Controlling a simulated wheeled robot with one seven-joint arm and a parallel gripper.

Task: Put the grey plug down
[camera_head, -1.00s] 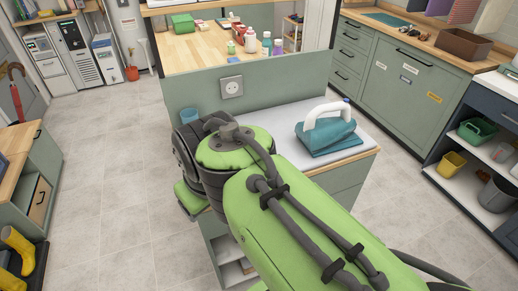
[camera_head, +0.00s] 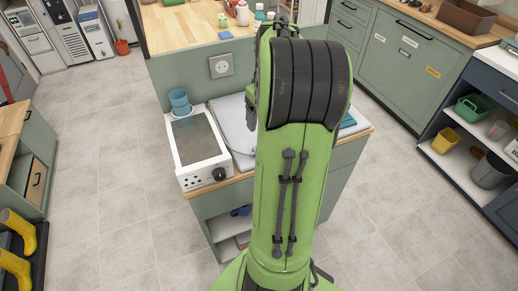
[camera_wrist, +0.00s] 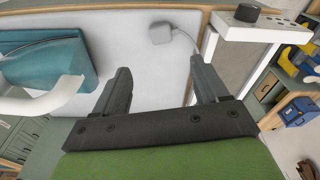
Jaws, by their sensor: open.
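The grey plug (camera_wrist: 160,32) shows in the wrist view on the pale pad (camera_wrist: 145,65), close to the wooden edge. A thin grey cord runs from it to the right. My gripper (camera_wrist: 160,66) is open, with nothing between its fingers. The plug shows beyond the fingertips, apart from them. In the head view my arm hides my gripper, and I cannot make out the plug there. A wall socket (camera_head: 221,66) is on the green panel behind the worktop.
A white appliance with a dark top and knob (camera_head: 205,175) stands left of the pad. Blue cups (camera_head: 180,104) are behind it. A teal iron with a white handle (camera_wrist: 45,72) is left of my gripper in the wrist view.

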